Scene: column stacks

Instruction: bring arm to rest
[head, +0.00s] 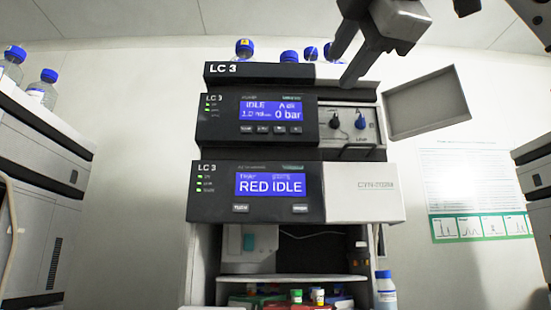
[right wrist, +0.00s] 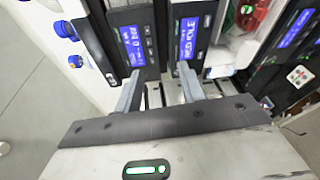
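My right gripper (head: 343,70) hangs in from the top right in the head view, in front of the upper right part of the LC 3 stack (head: 260,75). Its two fingers are apart with nothing between them. In the right wrist view the open fingers (right wrist: 160,76) point toward the front of the stack, whose lit displays show beyond them. I cannot tell the exact gap to the stack. My left gripper is not in view.
Blue-capped bottles (head: 244,49) stand on top of the stack. The lower display reads RED IDLE (head: 270,186). An open compartment below holds small coloured-cap vials (head: 317,296). A bottle (head: 386,290) stands at its right. A grey panel (head: 427,101) juts out at right. Other stacks flank both sides.

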